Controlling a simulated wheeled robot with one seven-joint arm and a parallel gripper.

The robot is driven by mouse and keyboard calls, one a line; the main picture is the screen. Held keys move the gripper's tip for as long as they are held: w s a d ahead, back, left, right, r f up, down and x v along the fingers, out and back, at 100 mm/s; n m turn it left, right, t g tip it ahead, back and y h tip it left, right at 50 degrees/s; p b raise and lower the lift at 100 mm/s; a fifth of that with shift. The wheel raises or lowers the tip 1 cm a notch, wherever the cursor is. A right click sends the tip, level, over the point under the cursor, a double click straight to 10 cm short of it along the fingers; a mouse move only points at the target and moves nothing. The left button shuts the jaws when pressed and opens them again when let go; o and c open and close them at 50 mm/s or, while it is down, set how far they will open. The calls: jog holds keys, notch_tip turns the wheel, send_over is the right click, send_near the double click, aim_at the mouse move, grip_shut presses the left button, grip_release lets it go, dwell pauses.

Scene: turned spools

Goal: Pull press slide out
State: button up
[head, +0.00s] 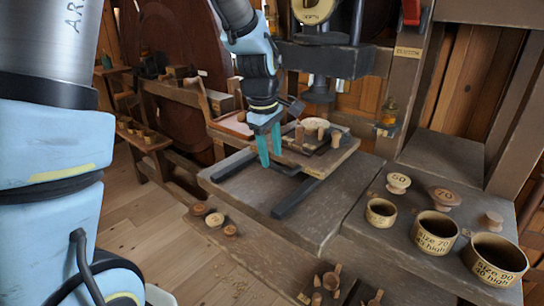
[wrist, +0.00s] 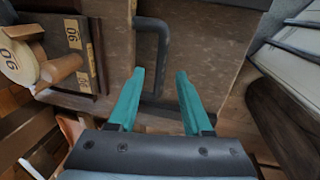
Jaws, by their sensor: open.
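The press slide (head: 337,160) is a light wooden board, set over two dark rails beneath the press head (head: 325,60). Several small turned pieces and blocks stand on it. A black bar handle (wrist: 163,55) shows in the wrist view, bent at its far corner. In the head view the handle is partly hidden by my gripper. My gripper (head: 269,146) points down at the slide's near left side, with teal fingers apart. In the wrist view my gripper (wrist: 160,75) has one finger on each side of the handle's bar. Contact with the bar cannot be told.
Cups (head: 435,232) marked with sizes and turned knobs (head: 398,182) stand on the bench at right. Small spools (head: 214,219) lie on the lower ledge in front. Blocks marked 90 (wrist: 72,35) show at the wrist view's left. The dark rail (head: 295,197) projects forward over clear bench top.

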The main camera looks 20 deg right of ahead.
jog(key=shift+d+f, duration=0.2)
jog(key=shift+f, duration=1)
jog(key=shift+c, duration=0.4)
grip_shut()
